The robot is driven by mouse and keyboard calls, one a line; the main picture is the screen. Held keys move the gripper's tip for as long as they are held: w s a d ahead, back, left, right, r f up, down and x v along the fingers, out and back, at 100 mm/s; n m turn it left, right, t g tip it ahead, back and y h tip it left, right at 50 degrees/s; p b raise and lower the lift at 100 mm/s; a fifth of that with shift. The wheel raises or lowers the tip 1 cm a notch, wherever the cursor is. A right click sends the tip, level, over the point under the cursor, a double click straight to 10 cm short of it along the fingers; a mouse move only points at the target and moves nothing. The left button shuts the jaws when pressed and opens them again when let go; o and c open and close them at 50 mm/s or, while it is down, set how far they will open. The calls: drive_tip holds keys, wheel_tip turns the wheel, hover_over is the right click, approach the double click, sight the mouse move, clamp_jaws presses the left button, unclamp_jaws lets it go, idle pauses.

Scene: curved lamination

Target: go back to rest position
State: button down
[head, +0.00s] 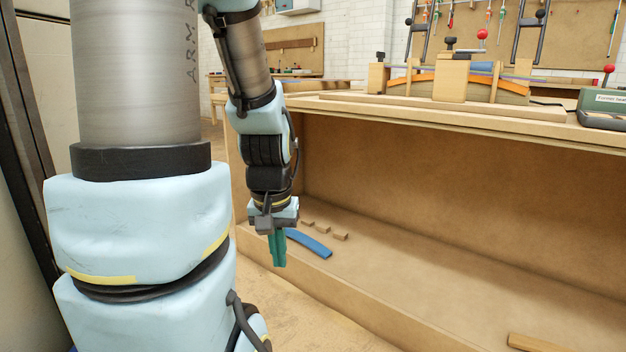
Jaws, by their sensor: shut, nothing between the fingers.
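My gripper (278,248) has green fingers pointing straight down. It is shut and empty. In the head view it hangs in front of the left end of the workbench's lower shelf (420,270). A blue curved strip (309,243) lies on that shelf, just right of the fingers in the picture; its left end is partly hidden behind them. I cannot tell the exact gap between the fingers and the strip.
Several small wooden blocks (323,228) lie behind the strip. A wooden piece (537,343) lies at lower right. The bench top (430,115) carries a wooden clamping form (451,78) and a grey-green device (604,108). The middle of the shelf is clear.

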wheel_tip(320, 180, up, 38)
drive_tip(key=p, duration=3.7)
drive_tip(key=shift+s+a+f, duration=0.15)
drive_tip(key=shift+s, duration=0.15)
